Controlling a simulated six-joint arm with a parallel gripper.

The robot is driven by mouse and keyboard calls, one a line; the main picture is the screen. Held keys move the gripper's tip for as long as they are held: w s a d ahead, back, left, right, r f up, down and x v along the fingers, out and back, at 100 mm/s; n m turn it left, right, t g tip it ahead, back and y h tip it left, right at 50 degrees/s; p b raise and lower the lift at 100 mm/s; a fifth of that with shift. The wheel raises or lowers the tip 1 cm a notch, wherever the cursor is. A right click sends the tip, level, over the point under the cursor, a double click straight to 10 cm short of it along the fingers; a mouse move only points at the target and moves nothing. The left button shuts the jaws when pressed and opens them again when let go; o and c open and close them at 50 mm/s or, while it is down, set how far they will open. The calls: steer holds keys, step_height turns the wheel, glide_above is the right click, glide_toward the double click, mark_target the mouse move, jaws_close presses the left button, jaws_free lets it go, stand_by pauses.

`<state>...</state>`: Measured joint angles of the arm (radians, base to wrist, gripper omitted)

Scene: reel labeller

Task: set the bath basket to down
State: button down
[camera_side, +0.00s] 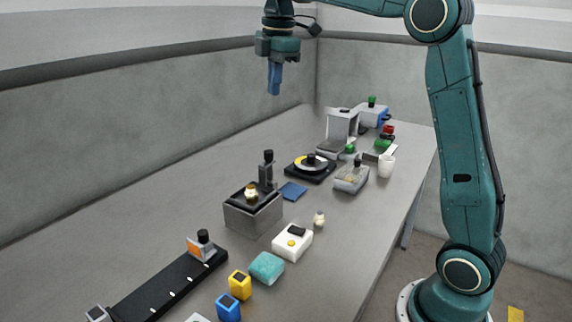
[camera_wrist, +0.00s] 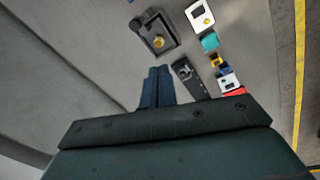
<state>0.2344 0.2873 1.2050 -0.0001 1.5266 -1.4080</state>
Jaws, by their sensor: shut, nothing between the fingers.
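The bath (camera_side: 253,218) is a grey open-topped box near the middle of the table. The dark bath basket (camera_side: 238,198) shows at the top of the box with a pale, gold-topped part in it. A dark upright with a black knob (camera_side: 268,156) rises at its back edge. The basket also shows in the wrist view (camera_wrist: 166,28), beyond my fingertips. I cannot tell exactly how deep the basket sits. My gripper (camera_side: 274,92) points down with its blue fingers together, empty, high above the table and well apart from the bath. The fingers show in the wrist view (camera_wrist: 158,70).
A white box with a yellow button (camera_side: 292,242), a teal block (camera_side: 267,267) and a small pale part (camera_side: 319,219) lie around the bath. A black rail with an orange-marked slider (camera_side: 170,283) lies in front. A turntable (camera_side: 310,167) stands behind. The table's left side is clear.

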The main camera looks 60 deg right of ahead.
steer(key=w+d+f+n+g, duration=0.1)
steer(key=w+d+f+n, duration=0.3)
steer(key=w+d, duration=0.2)
steer(key=shift+w+n, duration=0.3)
steer(key=shift+f, duration=0.2)
glide_toward(269, 159)
steer(key=shift+w+d+f, duration=0.15)
steer(key=shift+d+f, duration=0.1)
steer(key=shift+f, duration=0.6)
steer(key=shift+w+d+f, duration=0.2)
steer(key=shift+d+f, duration=0.05)
steer(key=shift+f, duration=0.6)
steer(key=shift+w+d+f, duration=0.15)
steer(key=shift+d+f, duration=0.05)
steer(key=shift+f, duration=0.65)
steer(key=shift+f, duration=3.65)
steer(key=shift+r, duration=0.1)
step_height(269, 159, up, 15)
